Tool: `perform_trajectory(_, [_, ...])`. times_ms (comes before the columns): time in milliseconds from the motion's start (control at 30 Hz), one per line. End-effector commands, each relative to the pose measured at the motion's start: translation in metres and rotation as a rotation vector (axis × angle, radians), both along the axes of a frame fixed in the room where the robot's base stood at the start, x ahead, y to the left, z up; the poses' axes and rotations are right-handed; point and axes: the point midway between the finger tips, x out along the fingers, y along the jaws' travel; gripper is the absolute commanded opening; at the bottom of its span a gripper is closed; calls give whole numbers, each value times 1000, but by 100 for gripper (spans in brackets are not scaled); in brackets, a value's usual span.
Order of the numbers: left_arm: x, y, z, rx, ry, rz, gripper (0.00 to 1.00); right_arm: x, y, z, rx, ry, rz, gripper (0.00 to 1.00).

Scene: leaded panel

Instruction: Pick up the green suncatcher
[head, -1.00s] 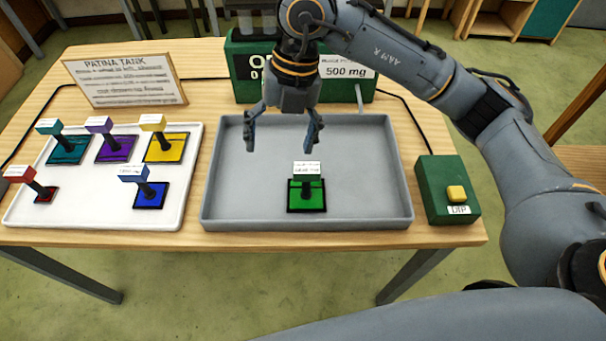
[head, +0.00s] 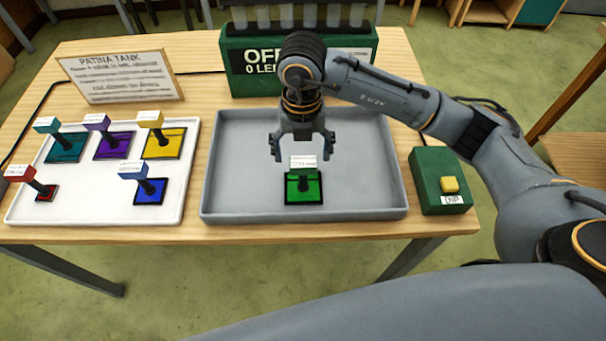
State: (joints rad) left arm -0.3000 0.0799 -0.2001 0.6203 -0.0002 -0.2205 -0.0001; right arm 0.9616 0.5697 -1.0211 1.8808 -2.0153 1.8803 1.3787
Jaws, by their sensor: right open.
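The green suncatcher (head: 303,189) is a green square with a dark border and a white-labelled handle block (head: 303,163) standing up from it. It rests in the grey tray (head: 235,205), near the tray's front edge. My right gripper (head: 303,157) points down with its fingers spread, open and empty. In the picture its fingertips lie to both sides of the handle block's top; I cannot tell whether they touch it. My left gripper is out of view.
A white tray (head: 95,208) at left holds several coloured suncatchers with handles. A green box with a yellow button (head: 449,186) stands right of the grey tray. A green tank unit (head: 240,75) and a wooden sign (head: 120,77) stand behind.

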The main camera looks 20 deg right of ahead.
Motion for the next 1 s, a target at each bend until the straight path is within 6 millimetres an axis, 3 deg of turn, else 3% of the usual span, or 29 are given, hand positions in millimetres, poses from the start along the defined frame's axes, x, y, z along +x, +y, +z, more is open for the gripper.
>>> perform_trajectory(33, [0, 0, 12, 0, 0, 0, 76, -4, -1, -4, -2, 8, 0, 81])
perform_trajectory(200, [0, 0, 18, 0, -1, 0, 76, -4, -1, -29, -1, 4, 0, 81])
perform_trajectory(500, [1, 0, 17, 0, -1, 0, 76, -3, -1, -35, 1, 1, 1, 81])
perform_trajectory(900, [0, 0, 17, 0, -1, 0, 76, -3, -1, -35, 1, 1, 1, 0])
perform_trajectory(1000, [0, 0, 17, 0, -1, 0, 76, -3, -1, -34, 1, 0, 1, 0])
